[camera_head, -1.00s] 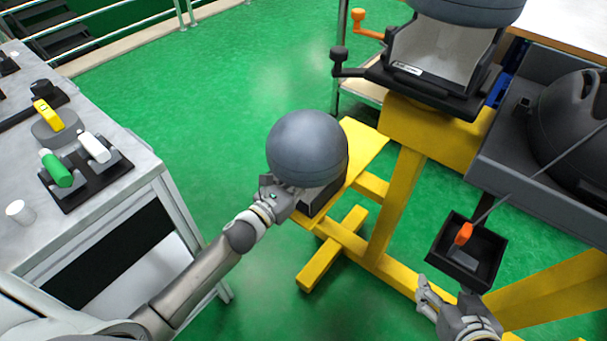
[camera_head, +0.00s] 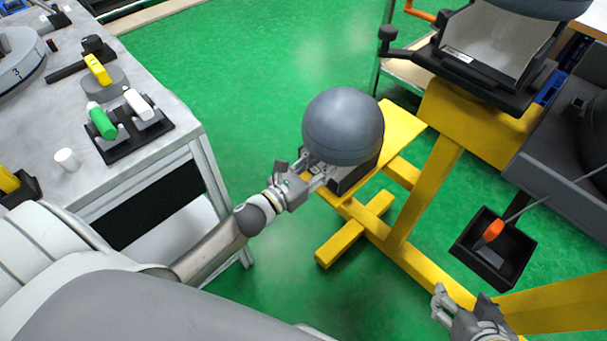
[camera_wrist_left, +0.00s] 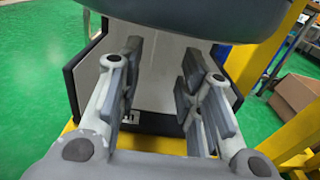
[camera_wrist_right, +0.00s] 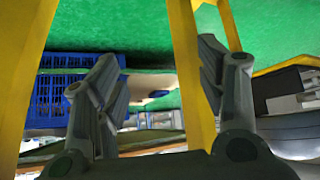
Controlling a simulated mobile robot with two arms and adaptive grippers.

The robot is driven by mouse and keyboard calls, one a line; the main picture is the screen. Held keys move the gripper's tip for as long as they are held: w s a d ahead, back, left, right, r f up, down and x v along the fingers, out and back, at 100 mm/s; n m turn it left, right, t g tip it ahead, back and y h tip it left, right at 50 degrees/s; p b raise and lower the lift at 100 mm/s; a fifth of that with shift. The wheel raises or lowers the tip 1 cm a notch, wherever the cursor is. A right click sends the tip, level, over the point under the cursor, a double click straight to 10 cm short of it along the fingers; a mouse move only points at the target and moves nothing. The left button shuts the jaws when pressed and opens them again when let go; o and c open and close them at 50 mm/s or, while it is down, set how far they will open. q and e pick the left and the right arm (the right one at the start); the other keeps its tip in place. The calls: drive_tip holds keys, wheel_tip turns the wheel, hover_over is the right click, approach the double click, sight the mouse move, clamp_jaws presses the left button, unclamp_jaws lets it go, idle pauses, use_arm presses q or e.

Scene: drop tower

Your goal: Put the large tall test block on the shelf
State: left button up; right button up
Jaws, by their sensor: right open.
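A large dark grey dome (camera_head: 343,122) on a pale, dark-edged block (camera_head: 352,177) sits on the lower yellow platform; I cannot tell whether this is the large tall test block. My left gripper (camera_head: 316,179) is just left of the block. In the left wrist view its fingers (camera_wrist_left: 158,85) are apart, with the block's pale, black-framed face (camera_wrist_left: 158,70) beyond them and nothing visibly held. My right gripper (camera_head: 442,302) is open and empty at the lower right, below a small black tray (camera_head: 466,255). A lower shelf (camera_head: 407,72) shows partly at the top.
The yellow frame (camera_head: 430,190) carries a similar domed unit (camera_head: 497,45) with black handles. The tray holds an orange-handled item (camera_head: 494,231). A grey workbench (camera_head: 170,85) with green, white and yellow pieces stands at left. Green floor is clear between bench and frame.

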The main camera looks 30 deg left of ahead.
use_arm(q)
drive_tip(key=s+a+n+g+y, duration=0.2)
drive_tip(key=s+n+y, duration=0.15)
drive_tip(key=n, duration=0.65)
drive_tip(key=s+a+n+g+y, duration=0.1)
drive_tip(key=s+a+n+y, duration=0.3)
drive_tip(key=n, duration=0.7)
drive_tip(key=s+d+f+n+g+h, duration=0.1)
drive_tip(key=s+d+n+g, duration=0.2)
drive_tip(key=s+n, duration=0.3)
drive_tip(key=s+d+f+n+g+h, duration=0.1)
drive_tip(key=s+d+n+g, duration=0.3)
drive_tip(key=n, duration=0.6)
drive_tip(key=s, duration=0.2)
drive_tip(key=shift+s+n, duration=0.35)
drive_tip(key=shift+n, duration=0.05)
use_arm(e)
drive_tip(key=shift+s+d+f+g, duration=0.2)
drive_tip(key=shift+s+f+g, duration=0.1)
drive_tip(key=shift+s, duration=0.25)
drive_tip(key=shift+s+d+f+g, duration=0.2)
drive_tip(key=shift+s+f+g, duration=0.1)
drive_tip(key=shift+s, duration=0.2)
use_arm(q)
drive_tip(key=shift+p, duration=0.35)
use_arm(e)
drive_tip(key=shift+f, duration=0.1)
